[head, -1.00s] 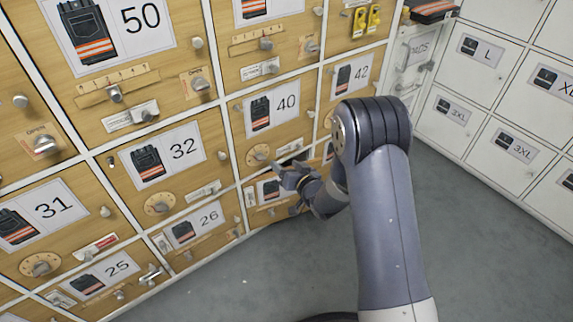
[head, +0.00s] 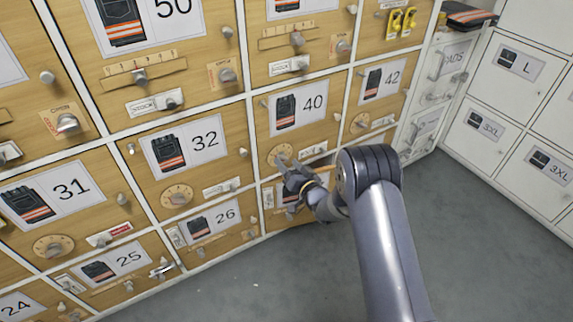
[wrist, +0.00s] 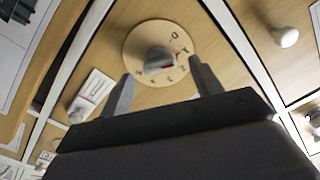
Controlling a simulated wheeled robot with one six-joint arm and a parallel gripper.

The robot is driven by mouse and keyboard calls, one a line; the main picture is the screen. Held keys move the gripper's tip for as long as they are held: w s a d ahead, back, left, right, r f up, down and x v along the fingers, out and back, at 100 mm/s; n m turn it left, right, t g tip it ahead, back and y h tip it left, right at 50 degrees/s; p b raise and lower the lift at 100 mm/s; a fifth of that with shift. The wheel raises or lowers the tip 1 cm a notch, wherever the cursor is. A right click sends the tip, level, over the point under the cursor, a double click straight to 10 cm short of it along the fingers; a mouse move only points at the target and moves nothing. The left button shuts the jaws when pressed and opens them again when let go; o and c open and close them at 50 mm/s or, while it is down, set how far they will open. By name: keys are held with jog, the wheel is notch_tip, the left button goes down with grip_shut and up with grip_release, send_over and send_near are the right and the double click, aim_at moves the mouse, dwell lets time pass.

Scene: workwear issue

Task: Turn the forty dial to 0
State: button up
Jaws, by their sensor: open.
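The forty dial (head: 281,153) is a round, light wooden disc with a grey knob, below the card marked 40 (head: 298,107). In the wrist view the dial (wrist: 140,42) has small marks around its rim, including a 0 at its upper right, and a red mark beside the grey knob (wrist: 158,60). My gripper (head: 287,172) is open in front of the dial's lower edge. In the wrist view its two fingers stand apart, to the left and right below the knob. I cannot tell whether either finger touches the dial. The knob's exact setting is too small to read.
Neighbouring doors carry similar dials, such as the one under 32 (head: 177,196) and the one under 42 (head: 360,124). A round white knob (wrist: 285,37) sticks out at the right in the wrist view.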

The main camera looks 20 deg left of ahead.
jog(key=shift+x, duration=0.9)
jog(key=c, duration=1)
jog(key=shift+n+b, duration=0.3)
jog(key=shift+b, duration=0.4)
jog(key=n+b, duration=0.2)
jog(key=b, duration=0.1)
jog(key=shift+f+n, duration=0.2)
jog(key=shift+n, duration=0.2)
jog(key=shift+s+r+n+b, duration=0.1)
jog(key=shift+r+n+b, duration=0.1)
jog(key=shift+n+b, duration=1.85)
jog(key=shift+n, duration=0.35)
